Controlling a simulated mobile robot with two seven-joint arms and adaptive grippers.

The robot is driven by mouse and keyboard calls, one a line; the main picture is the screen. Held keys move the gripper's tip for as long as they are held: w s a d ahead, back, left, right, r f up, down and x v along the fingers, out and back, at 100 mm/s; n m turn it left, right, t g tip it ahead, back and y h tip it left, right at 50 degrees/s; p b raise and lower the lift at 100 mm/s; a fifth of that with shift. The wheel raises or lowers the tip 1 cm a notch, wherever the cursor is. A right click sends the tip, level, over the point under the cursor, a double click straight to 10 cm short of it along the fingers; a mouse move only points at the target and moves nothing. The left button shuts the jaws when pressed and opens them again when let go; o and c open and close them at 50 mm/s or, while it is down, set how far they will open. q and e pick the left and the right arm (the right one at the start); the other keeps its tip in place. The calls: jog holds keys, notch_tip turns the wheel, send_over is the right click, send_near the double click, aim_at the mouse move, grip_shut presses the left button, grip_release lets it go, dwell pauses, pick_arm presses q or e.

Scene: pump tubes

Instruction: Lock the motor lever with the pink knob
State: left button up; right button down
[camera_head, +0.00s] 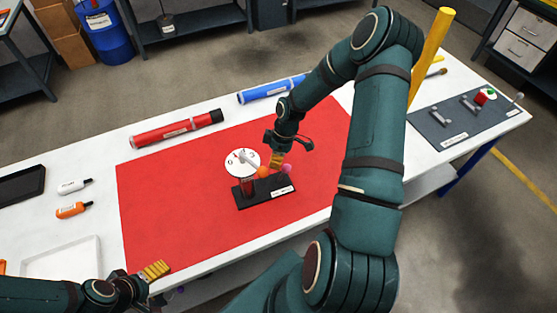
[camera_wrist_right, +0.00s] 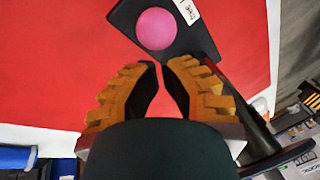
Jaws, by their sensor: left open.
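The pump motor fixture has a black base (camera_head: 265,196) on the red mat, with a round white dial (camera_head: 242,163), a grey-white lever on it and an orange ball (camera_head: 263,171). The pink knob (camera_head: 286,168) is at the right end of the fixture. In the right wrist view the pink knob (camera_wrist_right: 156,28) shows on the black base (camera_wrist_right: 190,40), beyond the fingertips. My right gripper (camera_head: 277,167) is over the fixture, close to the pink knob. Its fingers (camera_wrist_right: 167,66) are apart with nothing between them. My left gripper (camera_head: 156,270) is open and empty at the mat's lower-left edge.
Red (camera_head: 177,129) and blue (camera_head: 272,89) tubes lie along the far edge. White (camera_head: 74,186) and orange (camera_head: 72,210) bottles and a white tray (camera_head: 65,262) are at left. A dark panel (camera_head: 465,113) is at right beside a yellow post (camera_head: 431,52). The mat's left half is clear.

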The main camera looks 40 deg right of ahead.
pick_arm(q)
jog(key=shift+w+d+r, duration=0.2)
jog(key=shift+d+r, duration=0.05)
jog(key=shift+d, duration=0.1)
pick_arm(e)
jog(key=w+a+v, duration=0.1)
jog(key=w+v, duration=0.1)
jog(key=v, duration=0.9)
jog(key=shift+w+r, duration=0.25)
jog(key=shift+r, duration=0.1)
jog(key=shift+f, duration=0.1)
